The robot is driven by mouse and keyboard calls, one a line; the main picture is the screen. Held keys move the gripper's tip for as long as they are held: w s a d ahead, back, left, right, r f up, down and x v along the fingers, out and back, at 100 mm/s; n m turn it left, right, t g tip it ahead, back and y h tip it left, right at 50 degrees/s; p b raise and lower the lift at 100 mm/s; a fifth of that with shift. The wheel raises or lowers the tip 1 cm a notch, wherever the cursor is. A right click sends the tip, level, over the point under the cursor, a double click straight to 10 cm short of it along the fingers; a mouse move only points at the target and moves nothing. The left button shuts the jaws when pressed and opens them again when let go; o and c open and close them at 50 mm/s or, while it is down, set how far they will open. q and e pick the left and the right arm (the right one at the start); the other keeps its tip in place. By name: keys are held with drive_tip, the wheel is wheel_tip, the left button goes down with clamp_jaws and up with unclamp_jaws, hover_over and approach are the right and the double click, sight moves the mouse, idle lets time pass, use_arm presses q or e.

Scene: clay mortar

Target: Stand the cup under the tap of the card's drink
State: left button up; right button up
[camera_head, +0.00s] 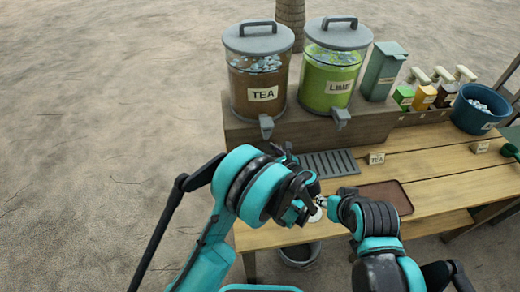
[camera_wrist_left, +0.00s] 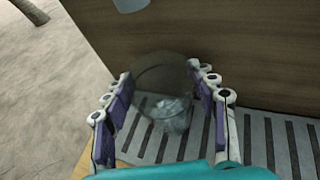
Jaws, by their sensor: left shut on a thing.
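A small card reading TEA (camera_head: 377,158) stands on the wooden counter. The tea dispenser (camera_head: 262,92) has a grey tap (camera_head: 266,126) at its front; a tap's lower end (camera_wrist_left: 130,4) shows at the top of the left wrist view. My left gripper (camera_wrist_left: 162,105) is shut on a clear cup (camera_wrist_left: 160,85) with ice-like pieces inside, in front of the riser and over the slotted drip grate (camera_wrist_left: 258,140). In the head view my left gripper (camera_head: 292,165) hides the cup. My right gripper (camera_head: 322,203) is close by, its jaws unclear.
A green lime dispenser (camera_head: 328,85) with its own tap (camera_head: 341,117) stands right of the tea one on the wooden riser (camera_head: 375,128). A brown tray (camera_head: 392,194), a blue ice bucket (camera_head: 470,118), small cartons (camera_head: 424,98) and another card (camera_head: 480,147) lie to the right.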

use_arm(q)
drive_tip(key=shift+w+a+f, duration=0.15)
drive_tip(key=shift+w+f, duration=0.05)
drive_tip(key=shift+f, duration=0.1)
drive_tip(key=shift+s+d+r, duration=0.3)
drive_tip(key=shift+s+d, duration=0.05)
drive_tip(key=shift+f, duration=0.15)
drive_tip(key=o, duration=1.3)
drive_tip(key=shift+w+a+f, duration=0.1)
drive_tip(key=shift+f, duration=0.05)
drive_tip(key=o, duration=0.4)
use_arm(e)
drive_tip(key=shift+f, duration=0.2)
